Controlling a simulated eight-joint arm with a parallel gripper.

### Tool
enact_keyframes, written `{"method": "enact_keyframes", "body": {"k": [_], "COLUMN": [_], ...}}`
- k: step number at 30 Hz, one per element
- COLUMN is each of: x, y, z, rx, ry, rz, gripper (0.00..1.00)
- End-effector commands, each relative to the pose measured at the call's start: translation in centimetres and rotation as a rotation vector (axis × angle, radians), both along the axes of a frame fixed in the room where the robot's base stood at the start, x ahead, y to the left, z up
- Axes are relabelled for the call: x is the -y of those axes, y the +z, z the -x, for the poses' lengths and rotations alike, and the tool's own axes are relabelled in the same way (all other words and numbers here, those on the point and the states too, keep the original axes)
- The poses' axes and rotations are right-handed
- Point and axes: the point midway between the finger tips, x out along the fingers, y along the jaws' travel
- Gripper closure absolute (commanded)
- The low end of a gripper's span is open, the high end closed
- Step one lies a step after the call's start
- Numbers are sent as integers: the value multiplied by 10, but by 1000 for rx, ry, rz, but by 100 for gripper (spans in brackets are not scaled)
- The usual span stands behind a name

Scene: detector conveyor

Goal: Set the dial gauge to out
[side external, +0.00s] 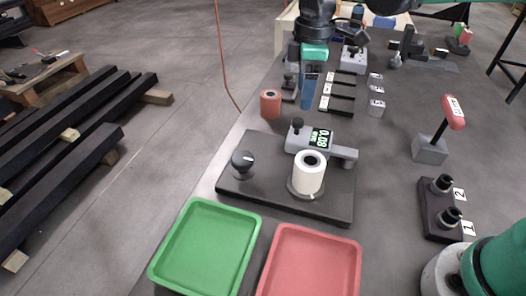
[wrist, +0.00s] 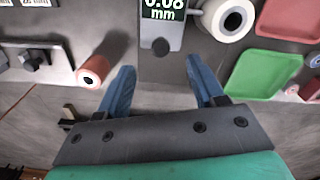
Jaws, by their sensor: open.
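The dial gauge (side external: 310,142) is a grey body with a lit display reading 0.08, mounted on a dark plate (side external: 270,193). A small dark knob (side external: 297,124) stands at its left end. A white roll (side external: 309,173) stands upright in front of it on the plate, and a black knob (side external: 243,162) sits at the plate's left. In the wrist view the gauge (wrist: 161,22) is ahead of my fingers, its dark knob (wrist: 160,46) between and beyond the fingertips. My gripper (side external: 308,104) is open and empty, fingers pointing down behind the gauge; both blue fingers show in the wrist view (wrist: 162,80).
An orange-red roll (side external: 270,103) stands left of my gripper. Dark slots (side external: 340,90) and small grey blocks (side external: 376,100) lie to its right. Green (side external: 205,250) and red (side external: 310,265) trays are in front. A red-handled lever (side external: 453,112) and a numbered two-post stand (side external: 437,215) are at right.

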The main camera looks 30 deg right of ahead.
Motion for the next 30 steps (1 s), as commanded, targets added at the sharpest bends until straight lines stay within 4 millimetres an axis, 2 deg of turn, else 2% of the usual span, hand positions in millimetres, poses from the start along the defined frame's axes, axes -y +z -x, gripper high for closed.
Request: {"method": "enact_keyframes", "body": {"k": [5,16,27,30], "x": [-4,-4,-4,-4], "y": [-9,-52,-59,-59], "z": [-4,-4,-4,-4], "rx": [-26,-23,-22,-22], "ry": [48,44,43,43], "rz": [6,7,7,7], "gripper": [38,38,38,67]}}
